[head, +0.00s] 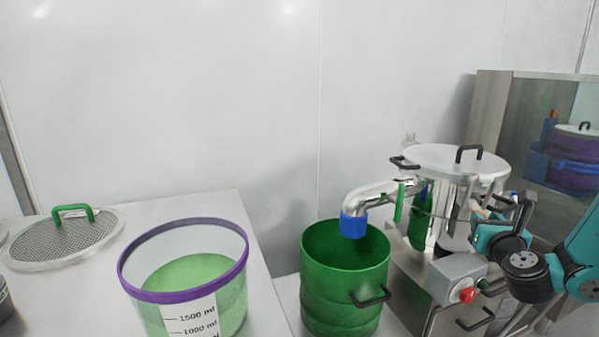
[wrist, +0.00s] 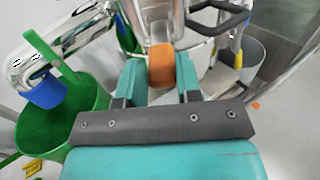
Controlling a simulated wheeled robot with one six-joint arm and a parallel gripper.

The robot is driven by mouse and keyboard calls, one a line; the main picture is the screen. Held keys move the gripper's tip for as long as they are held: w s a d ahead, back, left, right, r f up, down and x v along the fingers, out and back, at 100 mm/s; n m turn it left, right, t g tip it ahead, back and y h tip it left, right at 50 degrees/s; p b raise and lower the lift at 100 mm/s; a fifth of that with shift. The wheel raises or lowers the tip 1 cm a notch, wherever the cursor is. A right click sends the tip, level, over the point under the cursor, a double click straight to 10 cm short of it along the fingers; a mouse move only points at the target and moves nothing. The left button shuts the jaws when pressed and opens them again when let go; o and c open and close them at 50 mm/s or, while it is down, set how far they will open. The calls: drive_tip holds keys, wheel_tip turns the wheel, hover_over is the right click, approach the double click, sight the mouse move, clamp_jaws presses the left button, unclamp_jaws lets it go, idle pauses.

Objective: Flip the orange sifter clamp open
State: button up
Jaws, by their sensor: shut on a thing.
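The orange sifter clamp (wrist: 161,66) sits between the two teal fingers of my gripper (wrist: 160,76) in the wrist view. My gripper is shut on it. The clamp is against the front of the silver sifter, whose pale lid (head: 437,157) with black handles shows at the right in the head view. In that view my arm reaches the sifter's right side from the right edge, and the clamp is mostly hidden there.
A green drum (head: 322,285) stands below the sifter's blue-tipped spout (head: 354,224). A grey box with a red button (head: 467,295) is below my gripper. A purple-rimmed container of green material (head: 140,296) and a mesh disc with a green handle (head: 38,253) are at left.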

drive_tip(key=shift+r, duration=0.15)
drive_tip(key=shift+s+r+p, duration=0.25)
drive_tip(key=shift+r+p, duration=0.35)
drive_tip(key=shift+r, duration=0.2)
drive_tip(key=shift+r, duration=0.1)
drive_tip(key=shift+r+p, duration=0.8)
drive_tip(key=shift+p, duration=0.05)
